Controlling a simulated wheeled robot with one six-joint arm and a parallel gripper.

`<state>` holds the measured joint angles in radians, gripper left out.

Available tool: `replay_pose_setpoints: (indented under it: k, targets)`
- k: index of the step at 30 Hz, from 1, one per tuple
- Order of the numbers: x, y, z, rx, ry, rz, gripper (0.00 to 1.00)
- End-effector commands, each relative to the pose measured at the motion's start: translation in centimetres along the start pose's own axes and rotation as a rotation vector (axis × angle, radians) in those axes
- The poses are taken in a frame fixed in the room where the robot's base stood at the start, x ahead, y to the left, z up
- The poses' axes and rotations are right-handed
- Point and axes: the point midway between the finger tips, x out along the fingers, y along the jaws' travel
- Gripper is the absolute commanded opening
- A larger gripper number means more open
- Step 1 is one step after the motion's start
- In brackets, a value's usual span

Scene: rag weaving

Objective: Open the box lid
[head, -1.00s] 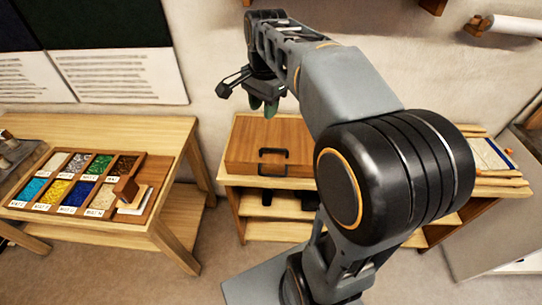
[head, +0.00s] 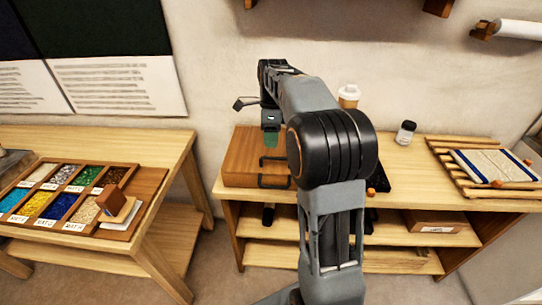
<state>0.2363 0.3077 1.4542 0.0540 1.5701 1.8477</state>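The wooden box (head: 240,160) sits at the left end of the shelf table against the wall. Its lid looks closed. A dark handle (head: 273,182) shows at its front, with another dark bar just above it. My arm hides the box's right side.
On the shelf table (head: 400,180) stand a cup (head: 349,96), a small jar (head: 405,133) and a small wooden loom (head: 490,165). A lower shelf holds a brown box (head: 434,221). At left, a table bears a sectioned tray (head: 128,176) of coloured beads.

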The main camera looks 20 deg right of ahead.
Motion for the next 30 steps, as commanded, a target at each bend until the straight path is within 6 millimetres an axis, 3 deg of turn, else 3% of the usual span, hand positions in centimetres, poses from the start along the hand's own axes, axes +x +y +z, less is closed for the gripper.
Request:
replay_pose_setpoints:
  k: [3,9,24,30]
  targets:
    - [2.1,0.0,0.0,-0.001,0.0,0.001,0.38]
    - [4.3,0.0,0.0,-0.001,0.0,-0.001,0.38]
    - [5.2,0.0,0.0,-0.002,-0.001,-0.002,0.38]
    - [5.2,0.0,0.0,-0.001,-0.001,-0.002,0.19]
